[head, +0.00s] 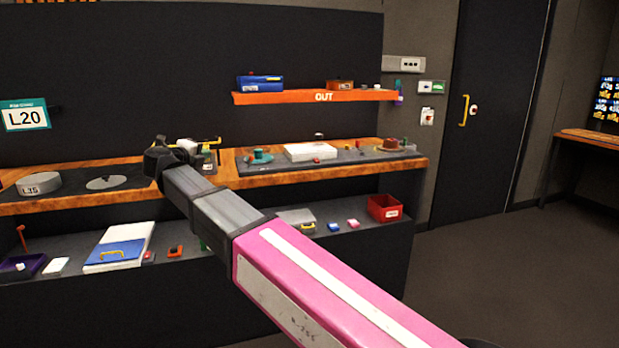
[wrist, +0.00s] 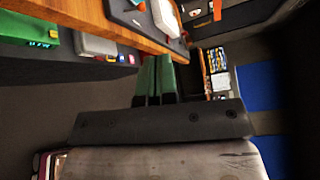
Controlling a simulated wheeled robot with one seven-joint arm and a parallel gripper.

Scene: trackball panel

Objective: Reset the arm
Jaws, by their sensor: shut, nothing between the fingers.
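My arm (head: 290,255) reaches from the lower right of the head view toward the bench, its far end in front of the orange-edged worktop. My gripper (wrist: 155,80) shows in the wrist view as two green fingers side by side, shut with nothing between them. In the head view the far end of the arm hides the fingers, and I cannot make them out there. The wrist view is turned on its side, with the worktop edge (wrist: 140,30) across its upper part, apart from the fingers.
The worktop (head: 330,168) carries a white block (head: 310,152) and a grey disc (head: 38,184). An orange OUT shelf (head: 300,97) is above. The lower shelf holds a blue-and-white case (head: 118,250) and a red bin (head: 384,208). Open floor (head: 510,270) lies to the right, before a dark door (head: 495,110).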

